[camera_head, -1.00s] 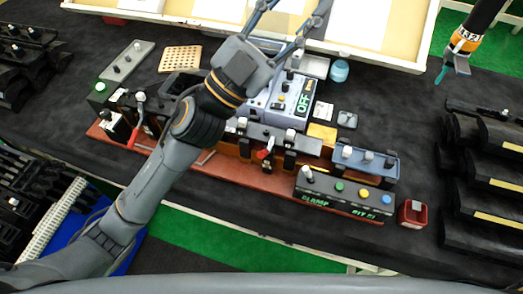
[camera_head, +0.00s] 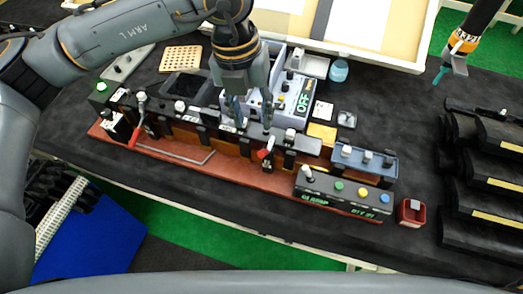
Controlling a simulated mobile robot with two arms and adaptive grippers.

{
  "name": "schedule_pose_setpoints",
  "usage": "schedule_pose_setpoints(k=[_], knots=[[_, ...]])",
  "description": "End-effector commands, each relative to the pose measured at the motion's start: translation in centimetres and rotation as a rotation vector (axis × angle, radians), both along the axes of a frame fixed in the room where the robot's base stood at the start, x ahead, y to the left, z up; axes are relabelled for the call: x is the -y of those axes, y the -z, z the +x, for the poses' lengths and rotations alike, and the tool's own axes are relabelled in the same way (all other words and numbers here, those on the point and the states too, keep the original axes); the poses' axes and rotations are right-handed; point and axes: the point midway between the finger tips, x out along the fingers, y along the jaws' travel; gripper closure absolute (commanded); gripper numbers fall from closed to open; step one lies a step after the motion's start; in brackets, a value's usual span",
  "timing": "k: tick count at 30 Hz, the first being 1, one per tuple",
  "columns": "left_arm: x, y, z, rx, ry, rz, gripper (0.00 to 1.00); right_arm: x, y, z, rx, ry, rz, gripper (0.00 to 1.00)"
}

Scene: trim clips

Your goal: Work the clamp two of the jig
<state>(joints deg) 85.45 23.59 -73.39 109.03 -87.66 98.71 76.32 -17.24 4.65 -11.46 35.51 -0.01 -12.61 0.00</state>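The jig (camera_head: 215,167) is a long reddish-brown base with a row of black blocks. One toggle clamp with a red-tipped handle (camera_head: 135,136) stands at its left end. A second clamp with a red handle (camera_head: 265,154) stands right of the middle; no label shows which is clamp two. My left gripper (camera_head: 252,118) points down over the jig's back edge, its two dark fingers apart, with nothing seen between them. The fingertips are just above and behind the second red handle in the picture; contact cannot be told. My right gripper is not in view.
A grey device reading OFF (camera_head: 303,102) stands behind. A dark tool with an orange band (camera_head: 463,42) hangs at the upper right. Black bins (camera_head: 490,190) line the right.

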Motion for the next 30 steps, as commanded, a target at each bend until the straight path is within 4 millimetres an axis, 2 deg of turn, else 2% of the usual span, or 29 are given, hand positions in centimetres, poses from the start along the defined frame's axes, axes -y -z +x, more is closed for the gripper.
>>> schedule_pose_setpoints(k=[5, 12, 18, 24, 30], knots=[[0.4, 2.7, -0.3, -0.008, 0.004, -0.001, 0.62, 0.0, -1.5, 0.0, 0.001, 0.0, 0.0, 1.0], [1.1, 7.8, -0.5, -0.009, 0.006, -0.003, 0.62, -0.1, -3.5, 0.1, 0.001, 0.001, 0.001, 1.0], [1.5, 11.1, -0.4, -0.006, 0.006, -0.004, 0.62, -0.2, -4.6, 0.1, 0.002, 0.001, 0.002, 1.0], [1.7, 12.7, -0.5, -0.004, 0.007, -0.006, 0.62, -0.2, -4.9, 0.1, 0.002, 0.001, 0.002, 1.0], [1.7, 13.0, -0.4, -0.003, 0.007, -0.007, 0.62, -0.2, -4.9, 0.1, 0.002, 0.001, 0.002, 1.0]])
